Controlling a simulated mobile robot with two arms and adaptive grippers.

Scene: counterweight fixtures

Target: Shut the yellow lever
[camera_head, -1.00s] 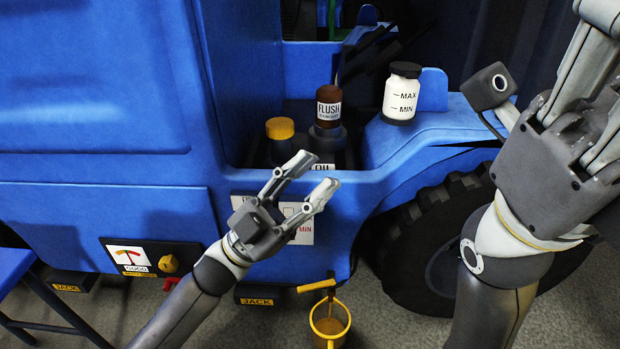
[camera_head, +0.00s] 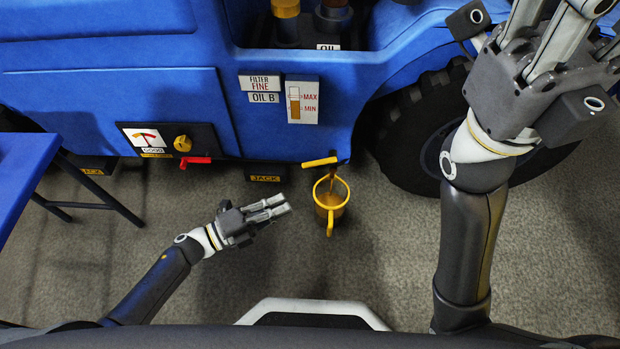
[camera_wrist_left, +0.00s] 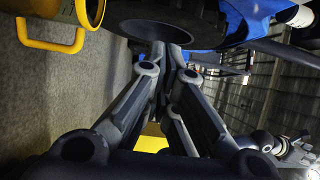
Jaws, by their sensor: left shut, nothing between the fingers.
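The yellow lever (camera_head: 320,162) sticks out to the left from a spout under the blue truck's lower edge. Below the spout a yellow bucket (camera_head: 318,203) holds brown liquid, and a thin brown streak shows between them. The bucket also shows at the upper left of the left wrist view (camera_wrist_left: 40,12). My left gripper (camera_head: 282,205) is shut and empty, left of the bucket and lower in the picture than the lever, apart from both. My right gripper (camera_head: 548,38) is raised at the upper right, away from the lever; its fingertips are cut off by the picture's edge.
A gauge panel (camera_head: 140,130) with a yellow knob (camera_head: 182,143) and a red lever (camera_head: 196,161) is left of the lever. An oil level gauge (camera_head: 302,101) is above it. A dark wheel (camera_head: 425,130) stands at right, a blue table (camera_head: 22,175) at left. Floor around my left gripper is clear.

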